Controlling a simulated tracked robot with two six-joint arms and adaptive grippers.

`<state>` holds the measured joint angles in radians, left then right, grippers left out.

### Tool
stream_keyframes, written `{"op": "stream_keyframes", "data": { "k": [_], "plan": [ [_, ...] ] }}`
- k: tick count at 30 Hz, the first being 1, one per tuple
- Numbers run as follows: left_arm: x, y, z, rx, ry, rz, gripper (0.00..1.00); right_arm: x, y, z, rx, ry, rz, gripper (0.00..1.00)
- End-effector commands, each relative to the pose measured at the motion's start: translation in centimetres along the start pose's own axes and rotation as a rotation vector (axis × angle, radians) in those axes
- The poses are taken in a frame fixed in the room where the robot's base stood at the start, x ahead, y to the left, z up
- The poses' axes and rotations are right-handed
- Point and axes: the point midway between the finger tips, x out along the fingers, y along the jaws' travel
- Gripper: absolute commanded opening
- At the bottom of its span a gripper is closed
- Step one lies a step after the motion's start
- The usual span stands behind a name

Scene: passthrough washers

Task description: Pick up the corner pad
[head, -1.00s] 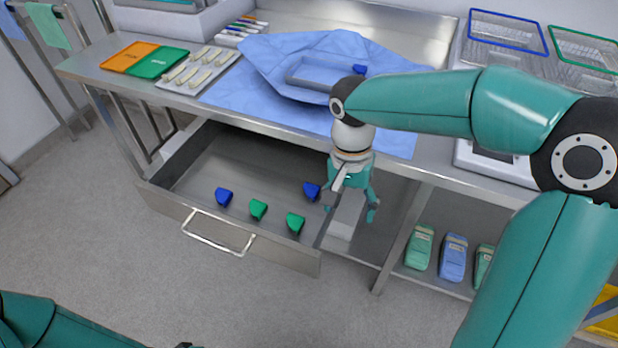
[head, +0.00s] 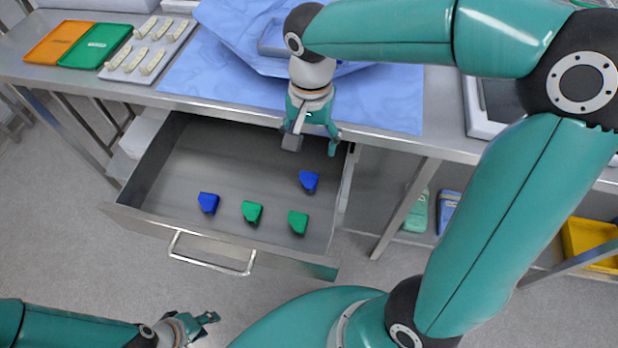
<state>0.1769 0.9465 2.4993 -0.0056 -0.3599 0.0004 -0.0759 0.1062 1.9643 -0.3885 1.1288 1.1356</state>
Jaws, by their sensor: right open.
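Several small corner pads lie in the open drawer (head: 150,176): a blue pad (head: 208,202) at the left, a green pad (head: 252,212), another green pad (head: 298,222) and a blue pad (head: 309,181) at the right. My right gripper (head: 312,147) points down over the back right of the drawer, fingers apart and empty. In the picture it is just above the right blue pad, with a gap between them. My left gripper (head: 208,320) is low at the bottom left, outside the drawer; its finger opening is unclear.
The steel bench above holds a blue drape (head: 200,80), a partly hidden tray (head: 272,38), an orange tray (head: 60,42), a green tray (head: 97,45) and a rack of pale parts (head: 150,48). The drawer handle (head: 212,258) sticks out in front. A yellow bin (head: 590,245) is at the right.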

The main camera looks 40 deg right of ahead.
Motion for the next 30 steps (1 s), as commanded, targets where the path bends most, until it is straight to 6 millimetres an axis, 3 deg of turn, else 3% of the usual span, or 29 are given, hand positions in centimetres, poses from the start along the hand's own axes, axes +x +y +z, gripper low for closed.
{"op": "stream_keyframes", "data": {
  "k": [3, 9, 17, 25, 30],
  "plan": [
    [0.5, -0.2, 0.0, 0.0, 0.0, 0.0, 0.4, 3.0, 0.3, 0.0, 0.005, -0.003, 0.005, 0.73],
    [0.8, -0.3, 0.0, 0.0, 0.001, 0.0, 0.4, 6.0, 0.3, -0.1, 0.008, -0.002, 0.003, 0.73],
    [0.9, -0.3, 0.0, 0.0, 0.001, 0.0, 0.4, 7.6, 0.2, 0.0, 0.008, -0.003, 0.003, 0.73],
    [1.2, -0.4, 0.0, 0.0, 0.001, 0.0, 0.4, 11.3, -0.1, 0.0, 0.008, -0.003, 0.002, 0.73],
    [1.2, -0.4, 0.0, 0.0, 0.001, 0.0, 0.4, 11.9, -0.1, -0.1, 0.009, -0.002, -0.001, 0.73]
  ]
}}
